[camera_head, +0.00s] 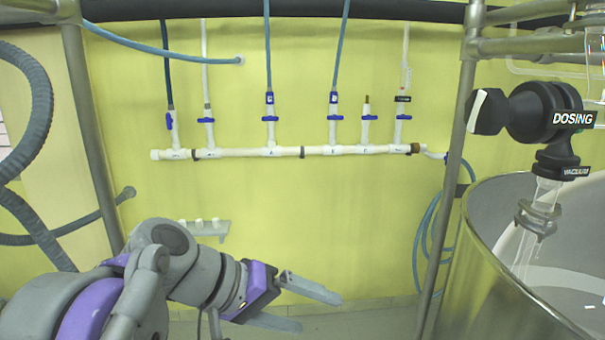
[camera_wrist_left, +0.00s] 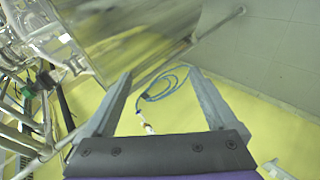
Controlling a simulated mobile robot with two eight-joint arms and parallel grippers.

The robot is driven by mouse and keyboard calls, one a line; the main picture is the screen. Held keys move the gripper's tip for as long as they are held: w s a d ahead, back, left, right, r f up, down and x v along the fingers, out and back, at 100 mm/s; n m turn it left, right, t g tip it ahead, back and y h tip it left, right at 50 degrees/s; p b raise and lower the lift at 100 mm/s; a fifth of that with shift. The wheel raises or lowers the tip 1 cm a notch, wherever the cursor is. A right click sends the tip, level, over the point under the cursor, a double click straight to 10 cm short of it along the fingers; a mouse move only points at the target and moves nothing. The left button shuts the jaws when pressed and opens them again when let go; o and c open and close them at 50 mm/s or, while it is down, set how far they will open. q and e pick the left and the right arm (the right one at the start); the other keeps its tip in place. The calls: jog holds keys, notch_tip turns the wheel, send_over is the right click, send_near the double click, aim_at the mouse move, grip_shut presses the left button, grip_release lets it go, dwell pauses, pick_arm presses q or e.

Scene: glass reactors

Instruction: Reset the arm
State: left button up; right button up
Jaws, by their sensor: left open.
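My left arm comes in from the lower left of the head view, grey with purple parts. Its gripper (camera_head: 318,308) is open and empty, with the two fingers apart, in front of the yellow wall. In the left wrist view the same gripper (camera_wrist_left: 165,85) shows its two fingers spread wide with nothing between them. My right arm and right gripper are in neither view.
A steel vessel (camera_head: 490,285) stands at the right, with a black DOSING valve (camera_head: 535,112) above it. A metal post (camera_head: 447,190) stands left of the vessel. A white pipe manifold (camera_head: 285,152) and a small rack (camera_head: 205,230) are on the wall. A blue hose (camera_wrist_left: 165,88) hangs coiled.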

pick_arm(q)
jog(key=s+a+f+y, duration=0.2)
jog(key=a+f, duration=0.4)
jog(key=f, duration=0.4)
jog(key=s+a+f+t+y, duration=0.1)
jog(key=s+a+f+y, duration=0.2)
jog(key=a+f, duration=0.3)
jog(key=s+a+f+t+y, duration=0.1)
jog(key=s+a+f+y, duration=0.2)
jog(key=f, duration=1.2)
jog(key=a+y, duration=0.1)
jog(key=a, duration=0.2)
jog(key=shift+a+f+m+y, duration=0.3)
jog(key=shift+f+y, duration=0.05)
jog(key=shift+y, duration=0.05)
